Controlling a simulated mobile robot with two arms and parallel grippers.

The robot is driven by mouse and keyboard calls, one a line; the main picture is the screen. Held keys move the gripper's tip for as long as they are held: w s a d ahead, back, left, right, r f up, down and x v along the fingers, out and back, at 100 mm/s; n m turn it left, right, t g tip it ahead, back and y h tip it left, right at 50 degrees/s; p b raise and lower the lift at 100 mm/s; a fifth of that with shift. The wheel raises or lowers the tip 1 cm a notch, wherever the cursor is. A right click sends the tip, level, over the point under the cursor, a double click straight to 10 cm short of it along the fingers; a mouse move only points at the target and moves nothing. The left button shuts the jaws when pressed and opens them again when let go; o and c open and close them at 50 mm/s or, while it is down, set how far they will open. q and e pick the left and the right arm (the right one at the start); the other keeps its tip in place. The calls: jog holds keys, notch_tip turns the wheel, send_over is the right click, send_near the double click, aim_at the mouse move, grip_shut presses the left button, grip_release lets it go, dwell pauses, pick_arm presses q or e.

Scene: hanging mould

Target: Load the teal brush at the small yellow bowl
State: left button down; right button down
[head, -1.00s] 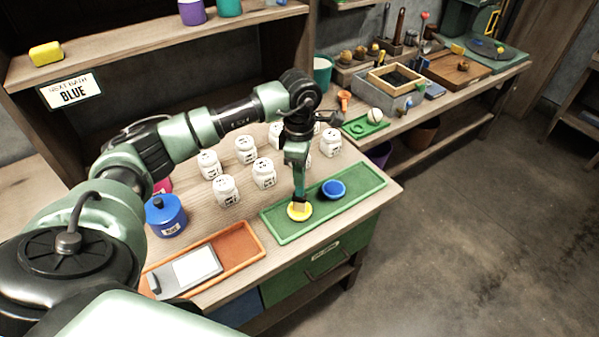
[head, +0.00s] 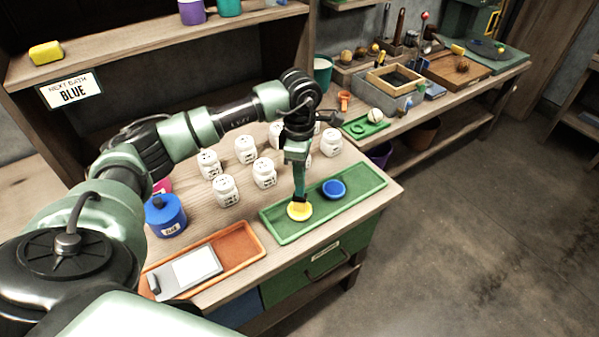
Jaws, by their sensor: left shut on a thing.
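The small yellow bowl (head: 299,213) stands on the left part of the green tray (head: 345,212). My left gripper (head: 299,178) points down above the bowl and is shut on the teal brush (head: 299,190). Only a little of the brush shows below the fingers. Its lower end is at the yellow bowl and looks to be inside its rim; whether it touches the bottom cannot be told. My right gripper is not in view.
A blue bowl (head: 334,189) stands right of the yellow one on the green tray. Several white jars (head: 264,173) stand behind. A blue pot (head: 165,216) is at left. An orange tray (head: 238,246) with a grey slab (head: 190,274) lies in front.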

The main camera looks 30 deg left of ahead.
pick_arm(q)
jog(key=shift+r+p, duration=0.6)
jog(key=shift+r, duration=0.3)
jog(key=shift+r+p, duration=1.4)
jog(key=shift+r, duration=1.15)
